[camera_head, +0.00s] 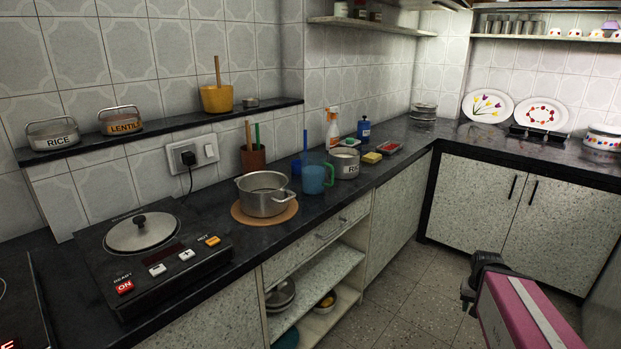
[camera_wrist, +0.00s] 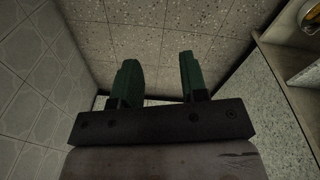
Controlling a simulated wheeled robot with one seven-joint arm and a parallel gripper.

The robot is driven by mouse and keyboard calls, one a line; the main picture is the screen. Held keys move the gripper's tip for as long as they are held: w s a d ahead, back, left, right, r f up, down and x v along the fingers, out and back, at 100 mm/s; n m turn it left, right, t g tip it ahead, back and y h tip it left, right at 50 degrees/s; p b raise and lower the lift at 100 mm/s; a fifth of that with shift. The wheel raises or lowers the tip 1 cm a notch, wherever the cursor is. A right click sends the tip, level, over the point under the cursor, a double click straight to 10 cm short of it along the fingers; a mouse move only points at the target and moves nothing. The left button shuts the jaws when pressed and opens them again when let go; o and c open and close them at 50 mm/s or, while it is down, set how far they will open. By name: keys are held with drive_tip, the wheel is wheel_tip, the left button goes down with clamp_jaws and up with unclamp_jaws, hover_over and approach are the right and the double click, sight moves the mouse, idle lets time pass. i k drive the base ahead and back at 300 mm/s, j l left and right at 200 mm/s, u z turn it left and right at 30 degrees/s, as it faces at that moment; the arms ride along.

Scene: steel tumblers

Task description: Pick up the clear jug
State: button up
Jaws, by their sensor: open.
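A teal, see-through jug (camera_head: 314,179) with a handle on its right stands upright on the dark counter, right of the steel pot. It is the only thing that looks like the clear jug. My gripper (camera_head: 468,291) is at the lower right of the head view, out over the floor and well apart from the counter. In the wrist view my gripper (camera_wrist: 158,75) has its two dark green fingers spread, with nothing between them. The jug does not show in the wrist view.
A steel pot (camera_head: 265,194) on a round board stands left of the jug. A yellow sponge (camera_head: 372,158) and red tray (camera_head: 390,148) lie farther right. Open shelves are below the counter.

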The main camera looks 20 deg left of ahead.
sight(313, 164)
drive_tip(key=k+j+u, duration=0.8)
drive_tip(key=u, duration=0.15)
drive_tip(key=j, duration=0.1)
